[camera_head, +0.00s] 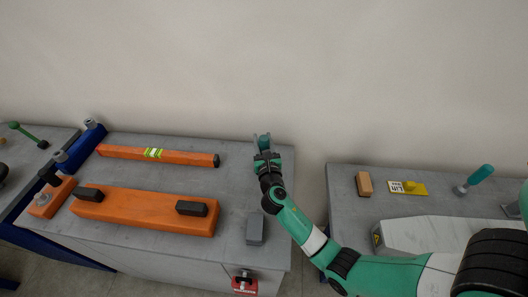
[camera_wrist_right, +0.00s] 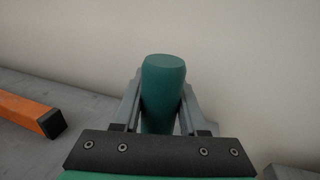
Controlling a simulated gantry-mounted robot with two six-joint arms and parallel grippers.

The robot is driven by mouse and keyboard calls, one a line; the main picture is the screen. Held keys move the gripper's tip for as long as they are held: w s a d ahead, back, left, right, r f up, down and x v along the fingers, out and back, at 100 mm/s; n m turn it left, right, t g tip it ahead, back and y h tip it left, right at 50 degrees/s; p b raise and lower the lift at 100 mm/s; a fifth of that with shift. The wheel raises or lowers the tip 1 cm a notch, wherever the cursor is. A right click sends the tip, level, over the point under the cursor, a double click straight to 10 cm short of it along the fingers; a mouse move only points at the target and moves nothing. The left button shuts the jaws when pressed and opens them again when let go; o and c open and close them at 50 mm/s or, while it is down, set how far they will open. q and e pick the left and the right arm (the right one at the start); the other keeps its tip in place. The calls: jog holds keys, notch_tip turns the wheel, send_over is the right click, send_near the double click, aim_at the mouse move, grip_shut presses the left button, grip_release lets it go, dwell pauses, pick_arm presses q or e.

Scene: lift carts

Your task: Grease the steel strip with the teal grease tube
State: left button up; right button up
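My right gripper (camera_head: 264,146) is over the back right corner of the middle cart. It is shut on a teal cylinder (camera_wrist_right: 162,92), which looks like the grease tube. In the right wrist view the cylinder stands between the two grey fingers, its rounded end pointing away from the wrist. Only a small teal part of the tube (camera_head: 264,141) shows in the head view. I cannot make out a steel strip for certain; a small grey block (camera_head: 255,230) lies at the middle cart's front right. My left gripper is not in view.
The middle cart (camera_head: 235,185) holds an orange spirit level (camera_head: 185,157) and an orange beam (camera_head: 140,212) with dark blocks. A blue rail (camera_head: 82,150) stands at its left. The right cart (camera_head: 342,190) holds a wooden block (camera_head: 364,184), yellow tag (camera_head: 415,188) and teal-handled tool (camera_head: 480,175).

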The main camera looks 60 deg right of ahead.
grip_shut()
